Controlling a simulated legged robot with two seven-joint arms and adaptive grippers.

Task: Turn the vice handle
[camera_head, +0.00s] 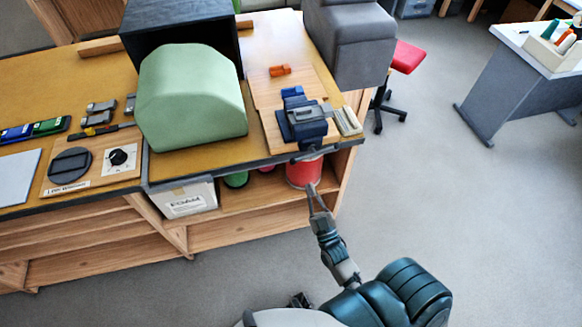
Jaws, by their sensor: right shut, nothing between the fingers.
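A blue vice (305,122) with grey jaws is mounted at the right front corner of the wooden workbench. Its grey handle (316,154) hangs at the front, just past the bench edge. My right gripper (312,188) is shut and empty. In the picture it lies just below the handle, in front of a red container on the shelf under the bench. A gap shows between the fingertips and the handle. My left gripper is not in view.
A green rounded block (190,97) stands left of the vice, and a small orange item (280,70) lies behind it. A grey box (350,45) stands at the back right. A red stool (405,58) is beyond the bench. Open floor lies to the right.

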